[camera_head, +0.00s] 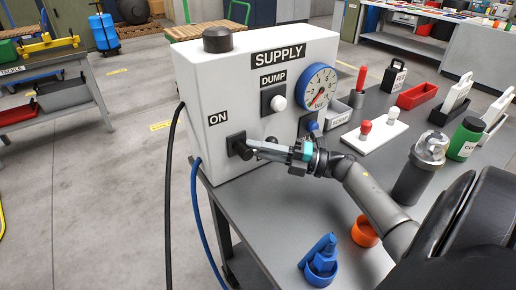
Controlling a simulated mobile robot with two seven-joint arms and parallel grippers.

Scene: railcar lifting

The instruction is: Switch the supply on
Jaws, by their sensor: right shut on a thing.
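The white supply box (210,85), labelled SUPPLY, stands on the grey bench. The black ON switch (236,145) is low on its front at the left, below the ON label. My right gripper (252,149) reaches in from the right and is shut on the ON switch, which its fingers partly hide. The exact position of the switch is hard to tell. A round blue-rimmed gauge (319,87) has its red needle pointing to the lower left. The white DUMP knob (279,102) sits left of the gauge. My left gripper is out of view.
A blue fitting (320,262) and an orange ring (364,232) are on the bench below my right arm. A white block with red and white knobs (375,138), a red tray (416,95) and a green bottle (465,138) stand to the right. Black and blue hoses hang at the left.

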